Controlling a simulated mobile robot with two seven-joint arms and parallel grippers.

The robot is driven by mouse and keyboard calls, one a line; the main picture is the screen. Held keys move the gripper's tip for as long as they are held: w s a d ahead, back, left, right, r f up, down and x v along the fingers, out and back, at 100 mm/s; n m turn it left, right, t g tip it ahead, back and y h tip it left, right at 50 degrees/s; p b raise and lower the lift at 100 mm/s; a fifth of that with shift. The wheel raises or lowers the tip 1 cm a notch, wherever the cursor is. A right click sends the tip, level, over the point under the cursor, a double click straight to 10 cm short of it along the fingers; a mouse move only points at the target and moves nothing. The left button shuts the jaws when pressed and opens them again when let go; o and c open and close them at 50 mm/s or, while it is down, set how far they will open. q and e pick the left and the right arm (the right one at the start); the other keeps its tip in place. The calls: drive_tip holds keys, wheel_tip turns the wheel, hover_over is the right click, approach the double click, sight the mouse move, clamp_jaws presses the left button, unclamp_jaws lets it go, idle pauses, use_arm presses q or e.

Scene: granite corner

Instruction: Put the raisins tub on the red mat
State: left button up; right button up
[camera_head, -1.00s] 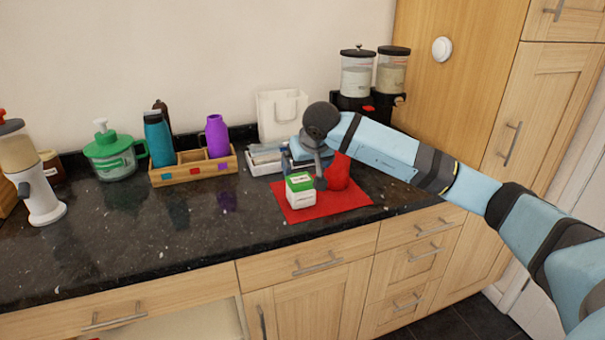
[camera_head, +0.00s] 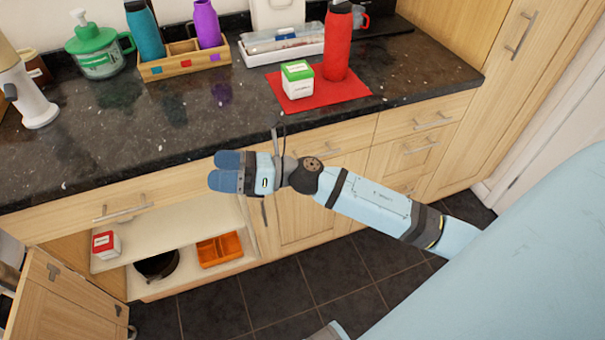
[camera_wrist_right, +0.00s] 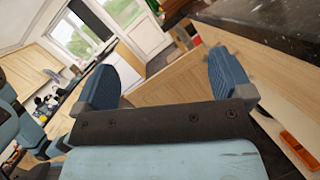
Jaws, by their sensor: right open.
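The red mat (camera_head: 335,98) lies on the dark counter near its front edge. A white tub with a green lid (camera_head: 297,79) and a tall red bottle (camera_head: 338,42) stand upright on it. A small white tub with a red top (camera_head: 106,244) stands on the shelf of the open cupboard below. The labels are too small to read, so I cannot tell which tub holds raisins. My right gripper (camera_head: 226,172) is open and empty, in front of the counter's edge; its spread fingers show in the right wrist view (camera_wrist_right: 168,84). Part of my left arm shows there at left, jaws unclear.
The open cupboard also holds a dark pan (camera_head: 157,264) and an orange tray (camera_head: 220,250). Its door (camera_head: 75,300) stands open at lower left. A wooden caddy (camera_head: 185,63) and white tray (camera_head: 282,48) stand at the back.

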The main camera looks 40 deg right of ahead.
drive_tip(key=s+d+f+n+h, duration=0.3)
drive_tip(key=s+f+n+h, duration=0.4)
drive_tip(key=f+n, duration=0.4)
drive_tip(key=s+d+f+n+h, duration=0.3)
drive_tip(key=s+f+n+h, duration=0.4)
drive_tip(key=n, duration=1.4)
drive_tip(key=s+f, duration=0.3)
drive_tip(key=f, duration=0.2)
drive_tip(key=shift+f, duration=0.25)
drive_tip(key=shift+s+d, duration=0.1)
